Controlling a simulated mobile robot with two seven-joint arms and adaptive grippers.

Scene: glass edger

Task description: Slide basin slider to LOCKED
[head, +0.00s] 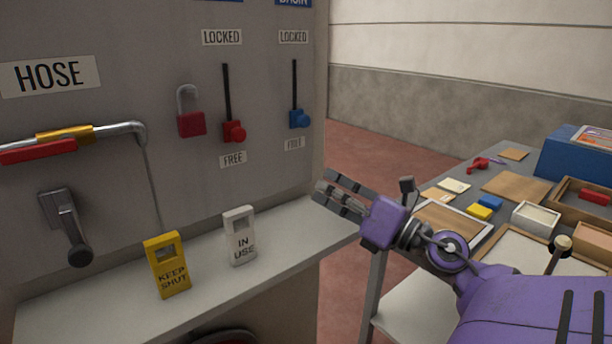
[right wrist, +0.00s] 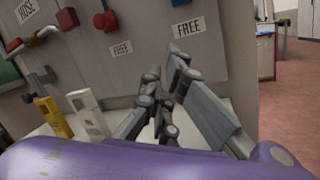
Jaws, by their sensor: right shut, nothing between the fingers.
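The basin slider (head: 299,119) is a blue knob on a black vertical slot, under a blue sign reading BASIN that is cut off at the top. The knob is at the low end of its slot, just above a FREE label (head: 294,143). A LOCKED label (head: 293,37) is above the slot. In the right wrist view only the bottom of the blue knob (right wrist: 180,2) shows at the top edge. My right gripper (head: 328,190) is shut and empty, below and right of the knob, not touching it. My left gripper is not in view.
A red slider (head: 234,131), also low by FREE, and a red padlock (head: 191,123) are left of the blue one. A yellow KEEP SHUT tag (head: 168,265) and a white IN USE tag (head: 240,236) stand on the ledge. A cluttered table (head: 395,250) is at right.

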